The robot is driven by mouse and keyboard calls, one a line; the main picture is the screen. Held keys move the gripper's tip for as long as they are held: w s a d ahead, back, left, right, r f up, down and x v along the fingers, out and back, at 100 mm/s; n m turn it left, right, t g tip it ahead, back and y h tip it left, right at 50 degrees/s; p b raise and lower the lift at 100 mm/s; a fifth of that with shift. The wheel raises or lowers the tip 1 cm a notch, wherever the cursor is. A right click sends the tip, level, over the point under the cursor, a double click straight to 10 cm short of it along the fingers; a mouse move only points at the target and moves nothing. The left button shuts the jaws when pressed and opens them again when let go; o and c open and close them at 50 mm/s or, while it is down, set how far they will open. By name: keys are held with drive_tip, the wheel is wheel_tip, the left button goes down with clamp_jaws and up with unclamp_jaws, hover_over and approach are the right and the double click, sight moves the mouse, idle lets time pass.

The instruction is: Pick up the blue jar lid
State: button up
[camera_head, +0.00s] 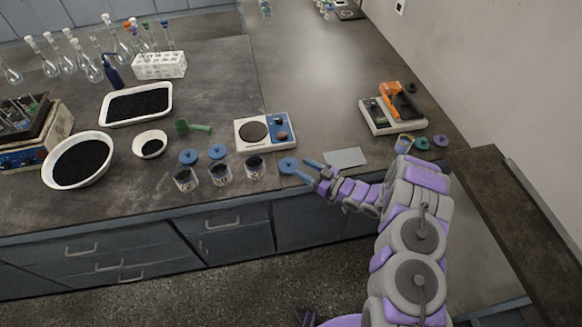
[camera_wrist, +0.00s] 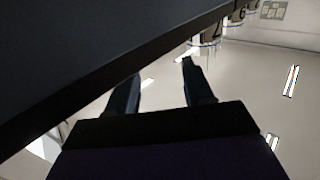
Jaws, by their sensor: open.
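Several round blue jar lids show in the head view. One blue jar lid (camera_head: 288,165) lies near the counter's front edge, right of the jars. Two more, a left lid (camera_head: 188,156) and a middle lid (camera_head: 217,152), lie behind the jars. My gripper (camera_head: 303,169) is open, just right of the nearest lid, with its blue fingers pointing left toward it. Whether a finger touches that lid cannot be told. In the wrist view my gripper (camera_wrist: 158,85) has nothing visible between its fingers, and no lid can be made out there.
Three glass jars with dark contents, including one (camera_head: 220,174), stand along the front edge. A balance (camera_head: 265,131) is behind the nearest lid. A grey flat sheet (camera_head: 345,157) lies right of my gripper. An orange device (camera_head: 397,101) stands farther right.

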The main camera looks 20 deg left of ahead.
sight(292, 162)
drive_tip(key=x, duration=0.3)
drive_tip(key=shift+s+f, duration=0.2)
drive_tip(key=shift+w+a+r+b, duration=0.1)
drive_tip(key=shift+w+a+b, duration=0.35)
drive_tip(key=shift+a+b, duration=0.35)
drive_tip(key=shift+x, duration=1.55)
drive_tip(key=shift+s+d, duration=0.1)
drive_tip(key=shift+d, duration=0.55)
drive_tip(key=c, duration=0.5)
drive_tip(key=shift+a, duration=0.15)
drive_tip(key=c, duration=0.3)
drive_tip(key=shift+a, duration=0.3)
clamp_jaws()
